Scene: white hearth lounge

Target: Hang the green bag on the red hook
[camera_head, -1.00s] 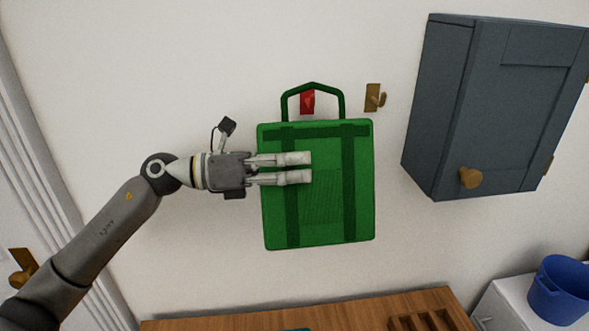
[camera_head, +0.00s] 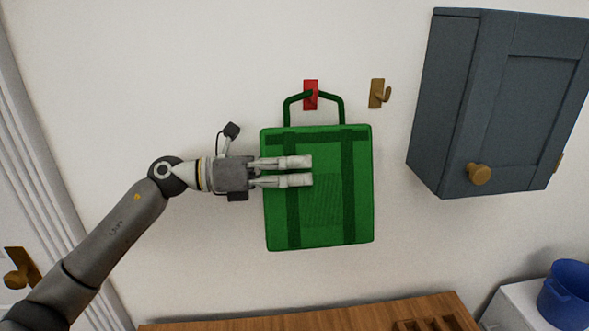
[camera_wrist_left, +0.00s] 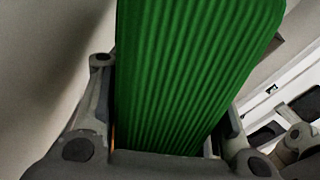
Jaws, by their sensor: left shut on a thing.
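The green bag (camera_head: 321,200) hangs upright and flat in front of the white wall, its handle loop (camera_head: 291,100) at the top. The red hook (camera_head: 310,86) is on the wall, and the top of the loop crosses it. I cannot tell whether the loop sits over the hook's prong or only in front of it. My left gripper (camera_head: 312,171) comes in from the left and is shut on the bag, across its upper body. In the left wrist view the bag's ribbed green side (camera_wrist_left: 190,75) fills the space between the fingers. My right gripper is not in view.
A brass hook (camera_head: 377,94) is on the wall right of the red one. A grey-blue cabinet (camera_head: 500,100) hangs further right. A wooden surface (camera_head: 330,315) lies below, and a blue bucket (camera_head: 566,292) stands at lower right. A door with a brass handle (camera_head: 18,278) is at left.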

